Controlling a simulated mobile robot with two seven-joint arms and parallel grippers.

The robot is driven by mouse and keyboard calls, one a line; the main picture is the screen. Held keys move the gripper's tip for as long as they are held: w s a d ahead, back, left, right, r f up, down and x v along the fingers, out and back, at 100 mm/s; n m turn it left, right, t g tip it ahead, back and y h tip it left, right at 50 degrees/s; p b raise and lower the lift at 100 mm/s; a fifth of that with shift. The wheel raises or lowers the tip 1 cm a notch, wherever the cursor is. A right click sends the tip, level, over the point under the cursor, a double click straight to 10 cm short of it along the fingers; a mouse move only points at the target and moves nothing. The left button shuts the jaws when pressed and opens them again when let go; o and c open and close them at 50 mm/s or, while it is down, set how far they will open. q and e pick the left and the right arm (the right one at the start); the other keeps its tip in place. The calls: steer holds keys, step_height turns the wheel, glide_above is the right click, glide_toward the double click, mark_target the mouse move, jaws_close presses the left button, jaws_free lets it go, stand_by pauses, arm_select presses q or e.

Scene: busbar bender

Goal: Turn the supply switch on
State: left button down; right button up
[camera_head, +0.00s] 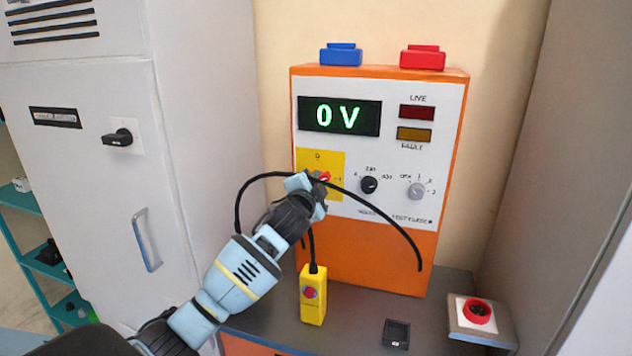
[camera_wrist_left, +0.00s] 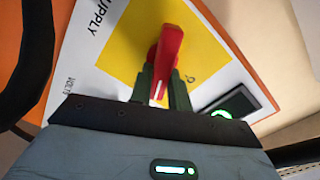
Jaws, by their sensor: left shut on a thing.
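The supply switch is a red rotary handle (camera_wrist_left: 166,52) on a yellow square plate (camera_head: 334,160) at the left of the orange-and-white panel (camera_head: 450,120). My left gripper (camera_head: 314,184) reaches the switch from below left and covers most of it in the head view. In the left wrist view my left gripper (camera_wrist_left: 160,85) has its two dark fingers on either side of the red handle, shut on it. The word SUPPLY is printed beside the yellow plate. The display (camera_head: 339,116) reads 0 V. My right gripper is not in view.
A black cable loops around my left wrist to a yellow pendant box (camera_head: 313,296) on the bench. Two knobs (camera_head: 369,185) (camera_head: 417,190) sit right of the switch. A red button box (camera_head: 480,312) is at the bench's right; a grey cabinet (camera_head: 90,150) stands left.

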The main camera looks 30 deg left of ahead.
arm_select(q)
steer(key=m, duration=0.5)
steer(key=shift+f, duration=0.3)
steer(key=shift+m, duration=0.3)
steer(key=c, duration=1.3)
jaws_free()
steer(key=shift+v, duration=3.9)
steer(key=shift+d, duration=0.1)
